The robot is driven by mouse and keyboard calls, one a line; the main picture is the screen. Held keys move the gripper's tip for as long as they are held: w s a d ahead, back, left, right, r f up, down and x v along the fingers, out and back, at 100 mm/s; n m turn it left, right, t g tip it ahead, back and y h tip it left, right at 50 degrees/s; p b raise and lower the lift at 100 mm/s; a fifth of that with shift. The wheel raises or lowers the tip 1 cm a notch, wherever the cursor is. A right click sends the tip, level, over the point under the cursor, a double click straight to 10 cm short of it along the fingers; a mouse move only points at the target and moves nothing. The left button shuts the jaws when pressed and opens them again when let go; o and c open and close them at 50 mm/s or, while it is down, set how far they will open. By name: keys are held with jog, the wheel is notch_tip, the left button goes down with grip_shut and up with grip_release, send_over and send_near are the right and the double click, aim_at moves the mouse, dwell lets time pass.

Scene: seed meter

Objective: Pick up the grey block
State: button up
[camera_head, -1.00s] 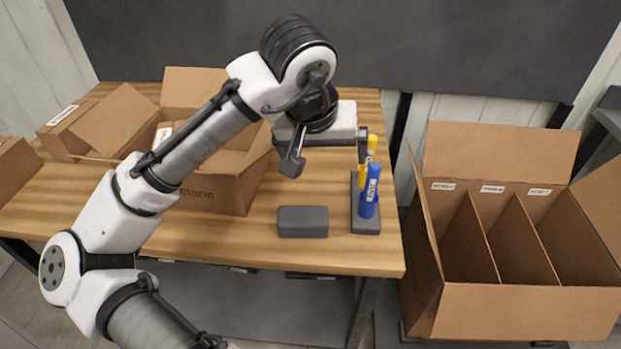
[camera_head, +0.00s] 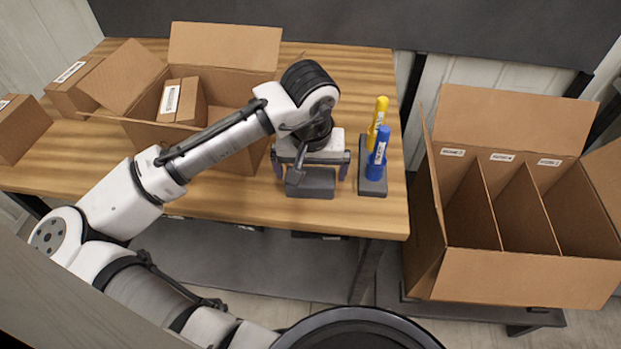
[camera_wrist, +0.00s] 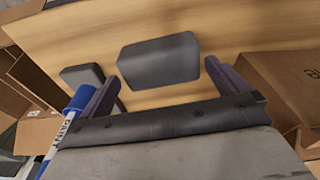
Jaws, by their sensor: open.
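The grey block (camera_head: 311,184) lies on the wooden table near its front edge, partly hidden by my gripper in the head view. In the wrist view the grey block (camera_wrist: 159,61) lies on bare wood, beyond and between my two purple fingers. My gripper (camera_head: 311,178) is open and points down over the block. The wrist view shows the fingers of my gripper (camera_wrist: 165,88) spread wide with nothing between them. I cannot tell how high the fingertips are above the table.
A blue marker (camera_head: 378,155) and a yellow marker (camera_head: 377,118) stand in a dark holder (camera_head: 371,187) close right of my gripper. An open carton (camera_head: 235,160) stands close left. A divided carton (camera_head: 520,277) stands right of the table. Smaller boxes (camera_head: 18,131) are at far left.

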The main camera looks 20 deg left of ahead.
aim_at(314, 177)
jog(key=shift+w+a+f, duration=0.1)
jog(key=shift+w+f, duration=0.05)
jog(key=shift+f, duration=1.3)
jog(key=shift+c, duration=0.3)
jog(key=c, duration=0.6)
jog(key=shift+r, duration=0.1)
jog(key=shift+d+r, duration=0.15)
jog(key=shift+d, duration=0.05)
jog(key=r, duration=0.3)
jog(key=r+b, duration=0.1)
jog(key=r, duration=0.2)
jog(key=shift+d+r, duration=0.2)
jog(key=shift+r, duration=0.1)
jog(key=s+d+b, duration=0.1)
jog(key=s+d, duration=0.1)
jog(key=d, duration=0.4)
jog(key=s+d+b, duration=0.1)
jog(key=s+d, duration=0.1)
jog(key=d, duration=0.4)
jog(key=s+d+b, duration=0.1)
jog(key=s+d, duration=0.1)
jog(key=d, duration=0.4)
jog(key=shift+d, duration=0.15)
